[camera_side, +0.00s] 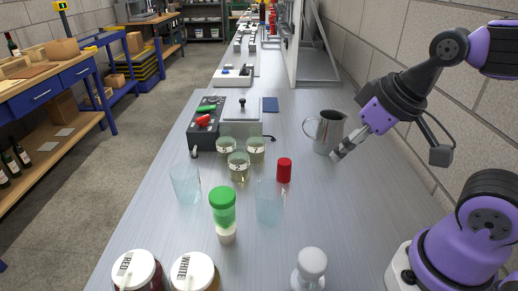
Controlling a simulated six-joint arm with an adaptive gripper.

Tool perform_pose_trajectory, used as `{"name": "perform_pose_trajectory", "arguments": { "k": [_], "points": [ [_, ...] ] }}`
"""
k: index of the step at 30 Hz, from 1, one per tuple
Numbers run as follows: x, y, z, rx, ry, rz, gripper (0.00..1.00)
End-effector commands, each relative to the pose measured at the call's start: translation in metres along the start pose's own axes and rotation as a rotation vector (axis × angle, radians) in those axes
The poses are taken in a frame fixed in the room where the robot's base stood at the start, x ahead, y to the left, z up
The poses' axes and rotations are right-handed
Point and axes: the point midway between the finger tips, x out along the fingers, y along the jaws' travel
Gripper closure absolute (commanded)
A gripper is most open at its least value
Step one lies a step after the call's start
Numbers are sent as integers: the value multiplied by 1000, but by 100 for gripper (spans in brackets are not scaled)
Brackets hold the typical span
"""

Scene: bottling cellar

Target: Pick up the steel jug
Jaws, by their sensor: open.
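The steel jug (329,131) stands upright on the metal bench, right of the middle. It is grey, with its handle on the left side and its opening upward. My gripper (340,150) reaches down from the upper right to the jug's lower right side. Its fingers are open and overlap the jug's right edge in this view. I cannot tell whether they touch the jug.
Left of the jug stand a red cylinder (284,170), several small glass jars (239,167) and two clear cups (268,202). A green-topped container (223,208) and lidded jars (195,272) are nearer. A wall (440,90) bounds the right. Bench in front of the jug is clear.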

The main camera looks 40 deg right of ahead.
Motion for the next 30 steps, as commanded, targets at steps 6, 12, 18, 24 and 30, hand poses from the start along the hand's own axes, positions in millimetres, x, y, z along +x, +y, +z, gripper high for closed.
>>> {"name": "perform_pose_trajectory", "arguments": {
  "k": [6, 12, 18, 24, 30],
  "points": [
    [0, 0, 0, 0, 0, 0, 59],
    [6, 3, -4, -43, -2, 15, 59],
    [53, 36, -32, -426, -33, 177, 59],
    [111, 88, -56, -1167, -230, 481, 59],
    [144, 112, -75, -1938, -568, 715, 59]
  ]
}}
